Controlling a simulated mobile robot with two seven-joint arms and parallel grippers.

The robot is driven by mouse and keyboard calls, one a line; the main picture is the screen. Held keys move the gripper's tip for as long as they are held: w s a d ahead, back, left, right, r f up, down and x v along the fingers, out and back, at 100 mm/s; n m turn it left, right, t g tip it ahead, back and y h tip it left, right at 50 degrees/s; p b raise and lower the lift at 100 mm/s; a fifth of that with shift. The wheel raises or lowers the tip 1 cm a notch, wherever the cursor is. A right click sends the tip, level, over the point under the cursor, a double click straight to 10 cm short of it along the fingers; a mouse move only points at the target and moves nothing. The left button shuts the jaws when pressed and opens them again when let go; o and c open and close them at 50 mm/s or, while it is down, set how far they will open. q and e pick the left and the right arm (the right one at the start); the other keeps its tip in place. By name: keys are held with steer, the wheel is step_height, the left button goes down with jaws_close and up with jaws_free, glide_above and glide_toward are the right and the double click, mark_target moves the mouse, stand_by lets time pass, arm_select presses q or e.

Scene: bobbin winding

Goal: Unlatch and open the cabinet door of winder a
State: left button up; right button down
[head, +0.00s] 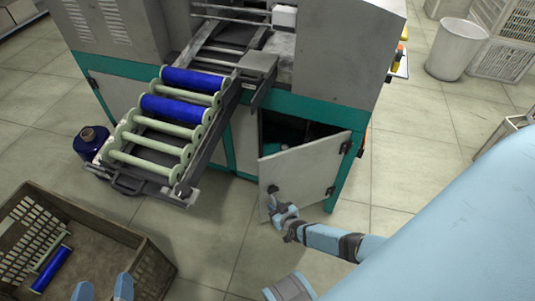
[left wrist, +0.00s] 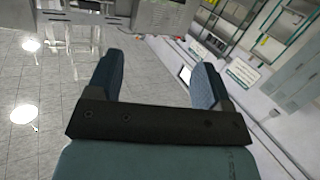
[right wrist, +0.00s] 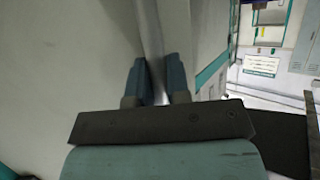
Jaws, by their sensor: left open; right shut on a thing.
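The grey cabinet door (head: 305,168) of the green-and-grey winder (head: 225,115) stands partly open, swung out from its hinges on the right. A dark latch (head: 273,189) is at its free left edge. The dark cabinet inside shows above the door. My right gripper (head: 277,207) is at that free edge, just below the latch. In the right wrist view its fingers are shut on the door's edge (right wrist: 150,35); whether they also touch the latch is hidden. My left gripper (head: 102,288) is open and empty over the crate at the bottom left.
A tray (head: 186,199) with blue and pale green rollers juts out left of the door. A brown crate (head: 150,262) holding a blue bobbin (head: 51,270) is at the lower left. A dark blue jar (head: 90,142) stands by the tray. The floor before the door is clear.

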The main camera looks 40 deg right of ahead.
arm_select(q)
steer(key=shift+w+d+r+t+h+b, duration=0.1)
steer(key=shift+d+r+t+h+b, duration=0.3)
steer(key=shift+r, duration=0.45)
steer(key=shift+d+r+t+h+b, duration=0.25)
steer(key=shift+r+t+h+b, duration=0.15)
steer(key=shift+r+b, duration=0.35)
steer(key=shift+w+d+r+t+h+b, duration=0.1)
steer(key=shift+d+r+t+h+b, duration=0.25)
steer(key=shift+r, duration=0.6)
arm_select(e)
steer(key=s+d+n+g+y, duration=0.1)
steer(key=s+n+y, duration=0.3)
steer(key=s, duration=0.5)
steer(key=s+d+n+g+y, duration=0.1)
steer(key=s+d+n+y, duration=0.2)
steer(key=s, duration=0.7)
steer(key=shift+s+d+n+g+y, duration=0.25)
steer(key=shift+d+n+y, duration=0.2)
steer(key=shift+y, duration=0.25)
steer(key=c, duration=1.1)
jaws_free()
steer(key=shift+w+d, duration=0.1)
steer(key=shift+d, duration=0.1)
